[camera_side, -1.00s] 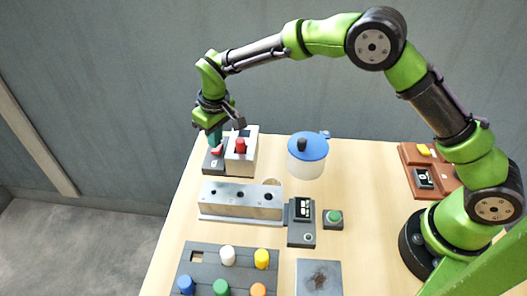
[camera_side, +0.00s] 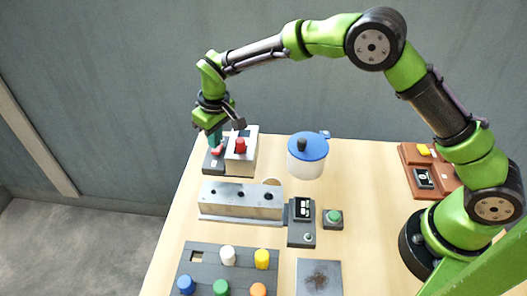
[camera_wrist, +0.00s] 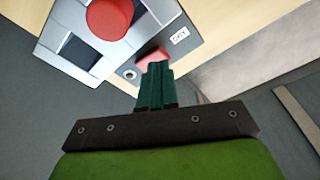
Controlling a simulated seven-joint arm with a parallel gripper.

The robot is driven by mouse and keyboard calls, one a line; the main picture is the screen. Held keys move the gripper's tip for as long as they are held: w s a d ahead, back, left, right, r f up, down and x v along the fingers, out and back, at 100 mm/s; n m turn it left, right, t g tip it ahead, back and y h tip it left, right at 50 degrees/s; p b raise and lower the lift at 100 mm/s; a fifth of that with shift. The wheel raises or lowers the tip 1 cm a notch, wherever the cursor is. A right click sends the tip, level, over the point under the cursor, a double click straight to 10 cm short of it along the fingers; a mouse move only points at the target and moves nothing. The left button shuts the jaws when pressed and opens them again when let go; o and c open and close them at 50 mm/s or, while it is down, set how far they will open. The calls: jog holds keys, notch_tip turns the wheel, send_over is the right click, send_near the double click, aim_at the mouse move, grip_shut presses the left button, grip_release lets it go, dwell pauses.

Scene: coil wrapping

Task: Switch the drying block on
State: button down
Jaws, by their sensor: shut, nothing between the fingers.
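The drying block (camera_side: 248,152) is a pale block with a red-capped piece (camera_side: 240,146) standing in it, at the far left of the table. Beside it is a dark switch box with a red rocker switch (camera_side: 217,151). In the wrist view, the red switch (camera_wrist: 150,57) is next to a label reading "DRY" and a small round pale lamp (camera_wrist: 129,74); I cannot tell if the lamp is lit. My gripper (camera_side: 215,143) is shut and empty, pointing down. Its green fingertips (camera_wrist: 157,68) are at the switch, partly covering it, and seem to touch it.
A metal block with holes (camera_side: 240,203) stands in front of the drying block. A blue-lidded jar (camera_side: 307,160) is to the right. A grey rack with several coloured caps (camera_side: 205,258) is at the front. The table between jar and brown device (camera_side: 428,172) is clear.

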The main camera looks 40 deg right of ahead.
jog(key=shift+f, duration=0.85)
dwell(0.3)
jog(key=shift+r, duration=3.55)
jog(key=shift+f, duration=0.1)
jog(key=s+d+r+m+t, duration=0.1)
jog(key=s+d+r, duration=0.3)
jog(key=s, duration=0.5)
jog(key=s+d+r+m+t+y, duration=0.1)
jog(key=s+d+r, duration=0.4)
jog(key=s, duration=0.5)
jog(key=s+d+r+m+t, duration=0.3)
jog(key=s+d+r+m, duration=0.1)
jog(key=s+d, duration=0.4)
jog(key=shift+s+d+r+m+y, duration=0.35)
jog(key=shift+s+m, duration=0.15)
jog(key=shift+s, duration=0.4)
